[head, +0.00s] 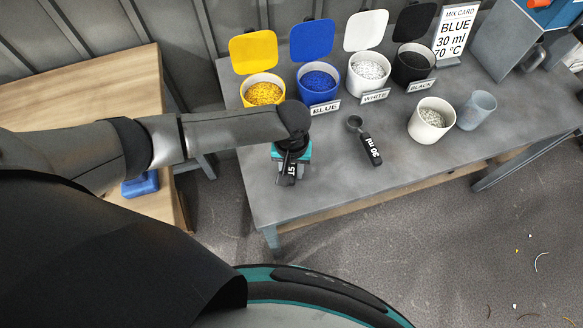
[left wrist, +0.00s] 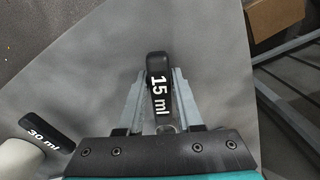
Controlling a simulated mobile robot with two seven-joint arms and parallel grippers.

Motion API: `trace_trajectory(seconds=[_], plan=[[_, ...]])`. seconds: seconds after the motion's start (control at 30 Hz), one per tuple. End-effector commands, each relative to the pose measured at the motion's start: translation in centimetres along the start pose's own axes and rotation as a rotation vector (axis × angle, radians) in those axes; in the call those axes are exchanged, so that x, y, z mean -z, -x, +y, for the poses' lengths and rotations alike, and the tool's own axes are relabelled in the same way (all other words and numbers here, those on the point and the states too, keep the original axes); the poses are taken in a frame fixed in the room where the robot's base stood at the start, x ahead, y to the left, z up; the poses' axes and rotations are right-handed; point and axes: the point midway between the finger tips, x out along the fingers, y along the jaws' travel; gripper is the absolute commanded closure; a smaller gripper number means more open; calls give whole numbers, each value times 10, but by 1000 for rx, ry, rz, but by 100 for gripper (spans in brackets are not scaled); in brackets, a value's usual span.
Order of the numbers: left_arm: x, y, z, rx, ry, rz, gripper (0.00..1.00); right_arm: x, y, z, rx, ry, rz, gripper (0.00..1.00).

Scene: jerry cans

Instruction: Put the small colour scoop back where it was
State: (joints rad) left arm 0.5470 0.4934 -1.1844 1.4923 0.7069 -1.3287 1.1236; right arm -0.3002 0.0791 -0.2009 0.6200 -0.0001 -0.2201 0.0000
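The small 15 ml scoop has a black handle (head: 287,176) with white lettering, near the front left of the grey table. In the left wrist view its handle (left wrist: 158,90) lies between my two fingers, which sit close against its sides. My left gripper (head: 292,148) is over the scoop and looks shut on its handle. The scoop's bowl is hidden, and I cannot tell whether the scoop is clear of the table. The larger 30 ml scoop (head: 366,142) lies on the table to the right; its handle shows in the left wrist view (left wrist: 45,134). My right gripper is not in view.
Yellow (head: 264,91), blue (head: 318,82), white (head: 369,70) and black (head: 412,64) lidded tubs line the back. A white tub (head: 432,120) and grey cup (head: 477,110) stand right. A card (head: 453,33) reads BLUE 30 ml 70 °C. The table's front middle is clear.

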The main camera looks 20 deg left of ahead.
Motion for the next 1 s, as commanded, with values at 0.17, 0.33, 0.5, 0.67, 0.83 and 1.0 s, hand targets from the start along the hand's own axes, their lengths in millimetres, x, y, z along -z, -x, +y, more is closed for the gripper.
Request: trace_trajectory(seconds=[0.17, 0.33, 0.5, 0.67, 0.83, 1.0], plan=[[0, 0, 0, 0, 0, 0, 43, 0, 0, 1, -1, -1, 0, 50], [0, 0, 0, 0, 0, 0, 40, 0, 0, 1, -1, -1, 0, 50], [0, 4, 0, 0, 0, 1, 40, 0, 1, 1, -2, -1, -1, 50], [0, 27, 0, -2, 1, 1, 40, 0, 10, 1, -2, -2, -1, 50], [1, 66, 0, -3, 0, 2, 40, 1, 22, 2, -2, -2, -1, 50], [0, 98, 0, -2, 0, 1, 40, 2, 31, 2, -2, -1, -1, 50]])
